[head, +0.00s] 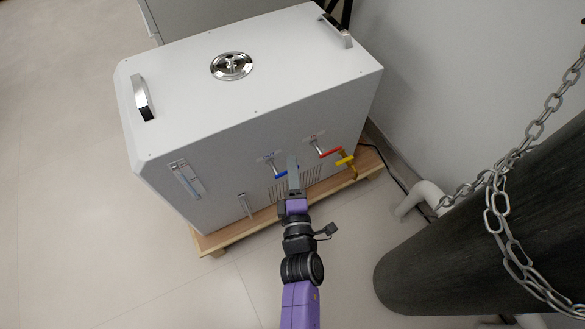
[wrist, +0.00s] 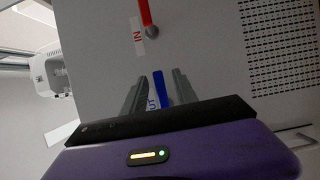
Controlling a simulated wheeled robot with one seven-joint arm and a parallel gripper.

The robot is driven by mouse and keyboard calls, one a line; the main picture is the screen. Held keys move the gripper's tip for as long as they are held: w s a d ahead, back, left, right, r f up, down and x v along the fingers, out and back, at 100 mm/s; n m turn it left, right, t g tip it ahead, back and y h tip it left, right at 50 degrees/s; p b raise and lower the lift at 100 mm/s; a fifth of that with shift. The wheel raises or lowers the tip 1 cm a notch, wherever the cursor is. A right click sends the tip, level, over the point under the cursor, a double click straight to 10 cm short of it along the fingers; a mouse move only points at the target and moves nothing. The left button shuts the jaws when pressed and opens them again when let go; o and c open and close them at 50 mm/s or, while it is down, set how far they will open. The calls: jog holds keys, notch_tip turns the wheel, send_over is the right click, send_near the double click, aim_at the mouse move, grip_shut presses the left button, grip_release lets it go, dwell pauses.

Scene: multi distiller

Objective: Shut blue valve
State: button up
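The blue valve handle (head: 281,174) is on the front face of the white distiller (head: 225,150). In the wrist view the blue handle (wrist: 159,84) shows between my two fingers, with part of a blue-lettered label beside it. My gripper (head: 292,168) is at the blue valve in the head view and covers part of it. In the wrist view my gripper (wrist: 157,84) is open, with a gap between its fingers. I cannot tell whether either finger touches the handle. The valve's lower part is hidden behind my gripper.
The distiller stands on a wooden base (head: 215,238). A dark cylinder (head: 440,255) with a chain (head: 505,235) stands at the right. Floor at the left is clear.

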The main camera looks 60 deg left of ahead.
jog(key=shift+w+a, duration=0.1)
jog(key=shift+a, duration=0.1)
grip_shut()
